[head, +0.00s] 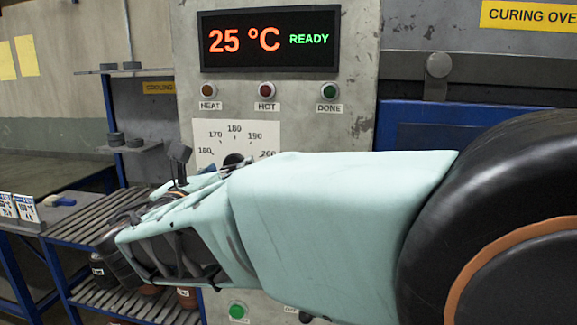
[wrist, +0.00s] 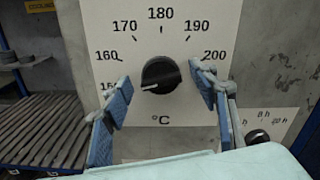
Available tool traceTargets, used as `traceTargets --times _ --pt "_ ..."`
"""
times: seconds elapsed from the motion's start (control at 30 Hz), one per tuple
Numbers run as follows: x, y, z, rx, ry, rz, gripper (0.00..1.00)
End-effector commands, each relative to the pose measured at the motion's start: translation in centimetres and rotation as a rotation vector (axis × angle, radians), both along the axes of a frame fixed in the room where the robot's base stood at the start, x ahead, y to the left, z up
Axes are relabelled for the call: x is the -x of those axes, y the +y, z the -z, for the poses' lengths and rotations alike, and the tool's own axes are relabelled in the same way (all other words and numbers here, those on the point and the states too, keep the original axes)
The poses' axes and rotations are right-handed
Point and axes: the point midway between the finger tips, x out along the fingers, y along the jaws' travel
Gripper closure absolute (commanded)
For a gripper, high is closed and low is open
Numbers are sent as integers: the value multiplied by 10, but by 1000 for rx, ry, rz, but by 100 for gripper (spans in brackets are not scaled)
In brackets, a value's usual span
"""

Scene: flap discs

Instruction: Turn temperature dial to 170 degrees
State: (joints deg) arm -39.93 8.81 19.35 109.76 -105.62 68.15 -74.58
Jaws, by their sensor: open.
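The temperature dial (wrist: 161,75) is a round black knob on a white scale plate (wrist: 180,25) marked from about 150 to 200 °C. Its white pointer line aims to the lower left, near the partly covered 150 mark. The 170 mark is up and left of the knob. My gripper (wrist: 163,82) is open, with one blue-padded finger on each side of the knob and visible gaps between. Whether the fingertips reach as deep as the knob is unclear. In the head view my arm covers the lower part of the scale plate (head: 210,130).
Above the dial, a display (head: 270,40) reads 25 °C READY, over HEAT, HOT and DONE lamps (head: 267,90). A second, smaller knob (wrist: 257,137) with an hour scale is at lower right. A slatted rack (head: 75,240) stands left of the panel.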

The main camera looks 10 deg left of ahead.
Motion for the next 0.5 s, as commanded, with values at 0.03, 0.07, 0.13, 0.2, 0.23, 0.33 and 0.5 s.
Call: traceTargets --times 0.03,0.07,0.13,0.2,0.23,0.33,0.5 --pt "0 0 0 0 0 0 46" --pt "0 0 0 0 0 0 46" --pt "0 0 0 0 0 0 50" --pt "0 0 0 0 0 0 58" --pt "0 0 0 0 0 0 61" --pt "0 0 0 0 0 1 72" --pt "0 0 0 0 0 1 88"
